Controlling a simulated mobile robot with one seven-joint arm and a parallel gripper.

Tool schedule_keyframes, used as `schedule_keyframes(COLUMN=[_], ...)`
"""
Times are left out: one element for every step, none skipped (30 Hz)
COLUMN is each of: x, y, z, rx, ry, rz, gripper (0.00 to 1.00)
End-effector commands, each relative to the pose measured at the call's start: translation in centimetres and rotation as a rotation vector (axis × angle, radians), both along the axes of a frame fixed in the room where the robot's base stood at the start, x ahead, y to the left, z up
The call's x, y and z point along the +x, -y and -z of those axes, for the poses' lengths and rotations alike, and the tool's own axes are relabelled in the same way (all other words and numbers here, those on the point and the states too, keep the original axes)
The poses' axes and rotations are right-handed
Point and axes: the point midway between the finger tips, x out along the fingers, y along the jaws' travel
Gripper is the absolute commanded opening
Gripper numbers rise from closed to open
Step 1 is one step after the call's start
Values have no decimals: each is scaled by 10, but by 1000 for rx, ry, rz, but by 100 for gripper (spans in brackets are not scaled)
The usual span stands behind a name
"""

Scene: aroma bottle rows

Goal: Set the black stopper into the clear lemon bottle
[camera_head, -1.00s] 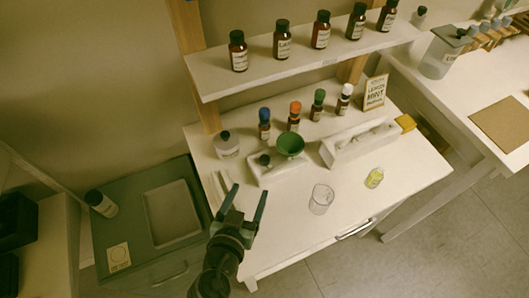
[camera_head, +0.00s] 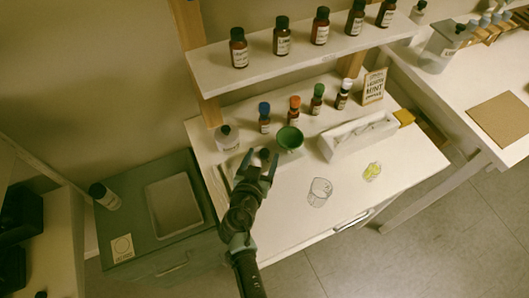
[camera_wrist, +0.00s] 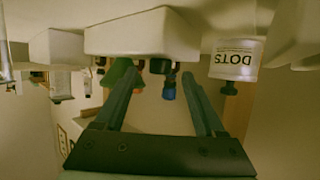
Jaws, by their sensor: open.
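The black stopper (camera_head: 264,154) sits on a white block (camera_wrist: 142,35) at the left of the white bench, beside a green funnel (camera_head: 289,139). In the upside-down wrist view the stopper (camera_wrist: 160,67) shows between my fingers, beyond the tips. My gripper (camera_head: 260,163) is open and empty, its fingers reaching toward the stopper; the head view does not show the exact gap.
A white rack (camera_head: 345,145) and several colour-capped bottles stand behind. A shelf of brown bottles (camera_head: 300,62) hangs above.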

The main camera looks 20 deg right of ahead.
Motion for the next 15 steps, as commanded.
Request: schedule_keyframes(x=[2,3,4,4,4,4,4,4,4,4,4,4,4,4,4], y=[2,3,3,3,3,3,3,3,3,3,3,3,3,3,3], z=[1,2,2,2,2,2,2,2,2,2,2,2,2,2,2], rx=[0,0,0,0,0,0,0,0,0,0,0,0,0,0,0], ry=[0,0,0,0,0,0,0,0,0,0,0,0,0,0,0], rz=[1,1,0,0,0,0,0,0,0,0,0,0,0,0,0], gripper=[72,72,72,72,72,72,72,72,72,70,64,57,52,46,39])
